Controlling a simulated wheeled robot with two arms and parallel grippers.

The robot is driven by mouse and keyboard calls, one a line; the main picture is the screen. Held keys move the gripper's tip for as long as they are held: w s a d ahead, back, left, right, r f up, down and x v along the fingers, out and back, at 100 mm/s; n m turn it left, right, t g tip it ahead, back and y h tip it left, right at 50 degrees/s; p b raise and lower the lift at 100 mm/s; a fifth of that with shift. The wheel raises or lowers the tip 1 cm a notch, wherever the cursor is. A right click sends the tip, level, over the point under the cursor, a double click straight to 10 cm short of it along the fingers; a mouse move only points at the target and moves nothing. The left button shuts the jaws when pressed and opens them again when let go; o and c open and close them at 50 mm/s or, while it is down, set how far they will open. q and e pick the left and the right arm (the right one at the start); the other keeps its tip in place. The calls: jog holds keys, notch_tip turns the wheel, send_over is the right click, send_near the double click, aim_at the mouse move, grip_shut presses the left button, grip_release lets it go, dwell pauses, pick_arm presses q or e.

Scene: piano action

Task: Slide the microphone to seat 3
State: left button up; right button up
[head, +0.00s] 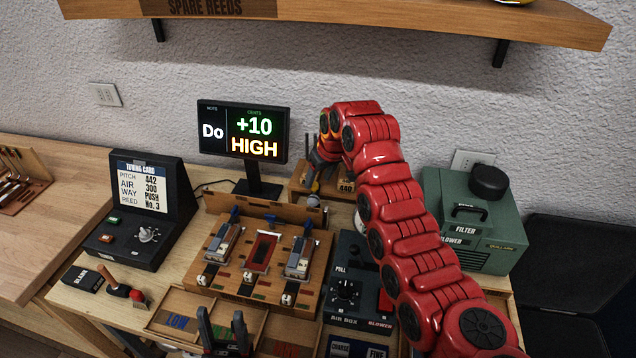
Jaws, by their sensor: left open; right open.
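A small grey round-headed piece (313,201), which looks like the microphone, is at the back right corner of the wooden action board (262,285). My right gripper (314,178) reaches down just above it, with its fingers partly hidden by my red arm; I cannot tell whether they touch it. The board has three bays: a grey-topped unit (222,243) on the left, a red middle bay (262,250), and another grey-topped unit (300,256) on the right. I cannot read any seat numbers. My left gripper (222,330) is open and empty at the bottom, over the front tray.
A display (243,132) reading "Do +10 HIGH" stands behind the board. A tuning card console (140,210) is at left. A black air box (346,290) and green blower (470,225) are at right. A wooden stand marked 440 (345,187) is behind my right gripper.

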jog(key=b+v, duration=0.3)
jog(key=v, duration=1.2)
jog(key=shift+d, duration=0.15)
jog(key=shift+s+r, duration=0.1)
